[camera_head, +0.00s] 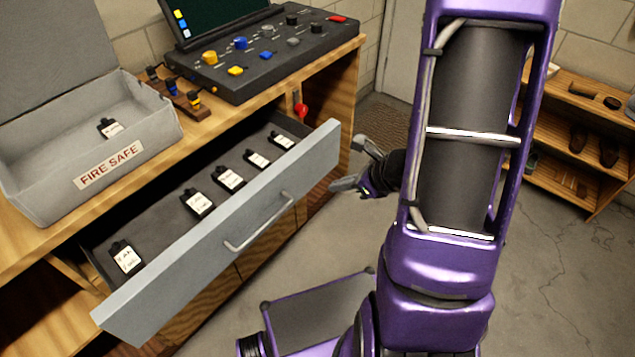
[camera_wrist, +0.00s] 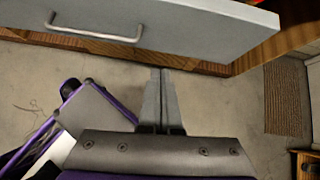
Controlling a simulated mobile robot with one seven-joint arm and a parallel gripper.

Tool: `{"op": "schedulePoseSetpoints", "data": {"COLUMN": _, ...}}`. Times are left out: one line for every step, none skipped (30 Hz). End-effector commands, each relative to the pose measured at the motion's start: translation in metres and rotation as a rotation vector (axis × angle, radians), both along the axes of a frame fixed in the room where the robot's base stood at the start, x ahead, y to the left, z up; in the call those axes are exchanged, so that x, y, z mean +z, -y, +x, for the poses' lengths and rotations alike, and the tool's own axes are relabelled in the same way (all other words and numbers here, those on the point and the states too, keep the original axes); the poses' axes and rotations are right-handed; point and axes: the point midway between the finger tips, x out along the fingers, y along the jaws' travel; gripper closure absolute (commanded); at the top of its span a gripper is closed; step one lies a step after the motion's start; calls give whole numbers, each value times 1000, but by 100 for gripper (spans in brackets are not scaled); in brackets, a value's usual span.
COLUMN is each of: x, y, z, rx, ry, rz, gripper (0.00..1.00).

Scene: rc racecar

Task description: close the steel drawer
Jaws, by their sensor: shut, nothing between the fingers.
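The steel drawer (camera_head: 281,178) is pulled out of the wooden bench. Its grey front slants across the head view and carries a bar handle (camera_head: 259,222). The front and handle (camera_wrist: 95,32) also show at the top of the wrist view. Several black padlock-like items with white labels (camera_head: 229,178) lie inside the drawer. My gripper (camera_head: 346,183) is to the right of the drawer front's far end, apparently apart from it. In the wrist view its fingers (camera_wrist: 160,73) are together and empty, pointing toward the bench below the drawer front.
A grey box marked FIRE SAFE (camera_head: 108,165), with its lid up, sits on the wooden bench (camera_head: 215,115). A black control console (camera_head: 262,55) stands behind. A wooden shelf (camera_head: 575,155) with shoe-like items is at right. Open concrete floor (camera_head: 545,250) lies between.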

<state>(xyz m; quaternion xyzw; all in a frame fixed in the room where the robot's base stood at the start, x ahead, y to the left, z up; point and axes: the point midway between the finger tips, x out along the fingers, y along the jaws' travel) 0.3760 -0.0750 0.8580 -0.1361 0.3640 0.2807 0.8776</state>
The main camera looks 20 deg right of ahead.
Motion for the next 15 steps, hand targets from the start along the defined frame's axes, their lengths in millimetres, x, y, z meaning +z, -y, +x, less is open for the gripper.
{"op": "schedulePoseSetpoints", "data": {"x": -3, "y": 3, "z": -2, "rx": -41, "ry": -5, "rz": 18, "gripper": 100}}
{"op": "schedulePoseSetpoints", "data": {"x": -4, "y": 4, "z": -3, "rx": -57, "ry": -8, "rz": 26, "gripper": 100}}
{"op": "schedulePoseSetpoints", "data": {"x": -6, "y": 5, "z": -3, "rx": -73, "ry": -9, "rz": 33, "gripper": 100}}
{"op": "schedulePoseSetpoints", "data": {"x": -7, "y": 5, "z": -3, "rx": -79, "ry": -10, "rz": 37, "gripper": 100}}
{"op": "schedulePoseSetpoints", "data": {"x": -9, "y": 5, "z": -2, "rx": -83, "ry": -11, "rz": 38, "gripper": 100}}
{"op": "schedulePoseSetpoints", "data": {"x": -12, "y": 4, "z": 0, "rx": -86, "ry": -10, "rz": 39, "gripper": 100}}
{"op": "schedulePoseSetpoints", "data": {"x": -14, "y": 3, "z": 1, "rx": -86, "ry": -10, "rz": 39, "gripper": 100}}
{"op": "schedulePoseSetpoints", "data": {"x": -17, "y": 1, "z": 4, "rx": -84, "ry": -10, "rz": 38, "gripper": 100}}
{"op": "schedulePoseSetpoints", "data": {"x": -22, "y": -1, "z": 7, "rx": -83, "ry": -10, "rz": 38, "gripper": 100}}
{"op": "schedulePoseSetpoints", "data": {"x": -26, "y": -3, "z": 10, "rx": -83, "ry": -10, "rz": 38, "gripper": 100}}
{"op": "schedulePoseSetpoints", "data": {"x": -30, "y": -5, "z": 13, "rx": -81, "ry": -10, "rz": 38, "gripper": 100}}
{"op": "schedulePoseSetpoints", "data": {"x": -34, "y": -8, "z": 18, "rx": -81, "ry": -12, "rz": 39, "gripper": 100}}
{"op": "schedulePoseSetpoints", "data": {"x": -39, "y": -11, "z": 22, "rx": -80, "ry": -11, "rz": 39, "gripper": 100}}
{"op": "schedulePoseSetpoints", "data": {"x": -44, "y": -13, "z": 26, "rx": -81, "ry": -12, "rz": 39, "gripper": 100}}
{"op": "schedulePoseSetpoints", "data": {"x": -50, "y": -17, "z": 31, "rx": -81, "ry": -13, "rz": 39, "gripper": 100}}
